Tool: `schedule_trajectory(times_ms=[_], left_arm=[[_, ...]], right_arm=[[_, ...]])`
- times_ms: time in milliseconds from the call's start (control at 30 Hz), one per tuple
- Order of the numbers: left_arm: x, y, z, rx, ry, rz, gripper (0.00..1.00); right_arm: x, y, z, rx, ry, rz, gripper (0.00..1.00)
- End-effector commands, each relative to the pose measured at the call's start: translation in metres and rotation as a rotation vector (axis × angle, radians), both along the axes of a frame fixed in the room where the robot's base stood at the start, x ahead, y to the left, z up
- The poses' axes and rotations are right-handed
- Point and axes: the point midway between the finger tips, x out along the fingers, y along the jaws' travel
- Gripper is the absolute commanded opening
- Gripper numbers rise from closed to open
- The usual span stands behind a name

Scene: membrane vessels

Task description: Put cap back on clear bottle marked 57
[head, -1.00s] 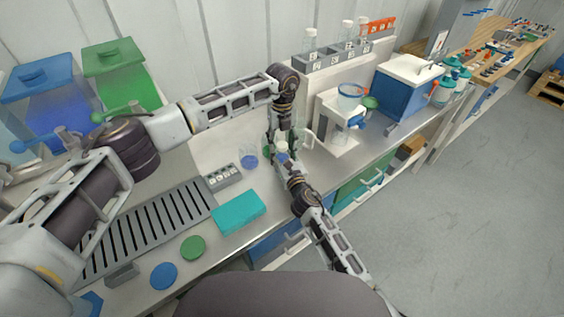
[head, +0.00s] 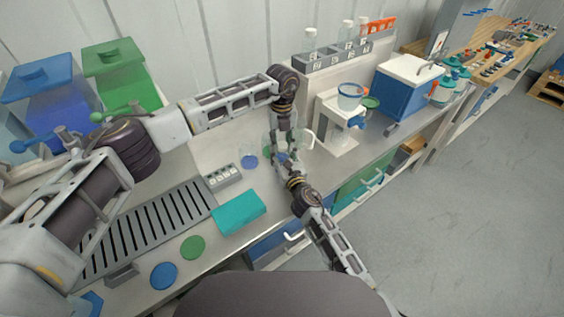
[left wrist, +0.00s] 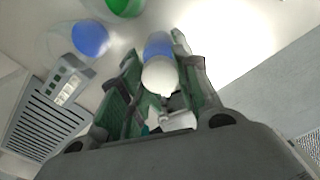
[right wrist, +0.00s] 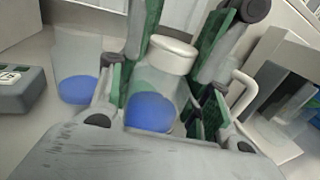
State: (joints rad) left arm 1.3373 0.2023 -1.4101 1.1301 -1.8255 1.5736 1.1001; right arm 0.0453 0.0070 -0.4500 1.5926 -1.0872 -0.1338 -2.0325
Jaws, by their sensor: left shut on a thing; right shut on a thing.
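The clear bottle (right wrist: 150,112) with blue liquid stands between the fingers of my right gripper (right wrist: 163,95), which is shut on it. No 57 mark can be read on it. A white cap (right wrist: 172,52) is at the bottle's mouth, in line with it; I cannot tell whether it is fully seated. My left gripper (left wrist: 155,72) is shut on the cap from above, and the white cap (left wrist: 160,76) shows between its fingers with the blue liquid beyond. In the head view my left gripper (head: 281,140) is directly above my right gripper (head: 286,165), and both largely hide bottle and cap.
A clear vessel with blue liquid (head: 249,160) stands just left of the grippers, with a green one (head: 267,151) close behind. A white stand (head: 343,130) is at right.

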Motion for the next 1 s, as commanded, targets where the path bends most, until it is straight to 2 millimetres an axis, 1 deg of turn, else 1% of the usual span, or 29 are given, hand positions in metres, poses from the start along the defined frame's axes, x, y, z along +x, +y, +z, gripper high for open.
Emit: schedule_trajectory(times_ms=[333,467,700,733,867,900,1000], left_arm=[[-0.0001,0.0003,-0.0002,0.001,0.001,-0.223,0.04],[-0.0001,0.0003,-0.0002,0.001,0.001,-0.254,0.04],[-0.0001,0.0004,-0.0003,0.001,0.001,-0.255,0.04],[-0.0001,0.0004,-0.0003,0.001,0.001,-0.254,0.35],[-0.0001,0.0004,-0.0003,0.001,0.001,-0.254,0.52],[-0.0001,0.0003,-0.0003,0.001,0.001,-0.254,0.54],[-0.0001,0.0003,-0.0003,0.001,0.001,-0.254,0.54]], right_arm=[[0.0002,-0.0005,-0.0003,0.000,0.001,-0.001,0.00],[0.0002,-0.0005,-0.0003,0.000,0.001,-0.001,0.00],[0.0002,-0.0006,-0.0003,0.000,0.001,-0.001,0.00],[0.0002,-0.0006,-0.0003,0.000,0.001,-0.001,0.00],[0.0002,-0.0006,-0.0003,0.000,0.001,-0.001,0.00],[0.0002,-0.0006,-0.0003,0.000,0.001,-0.001,0.00],[0.0002,-0.0005,-0.0003,0.000,0.001,-0.001,0.00]])
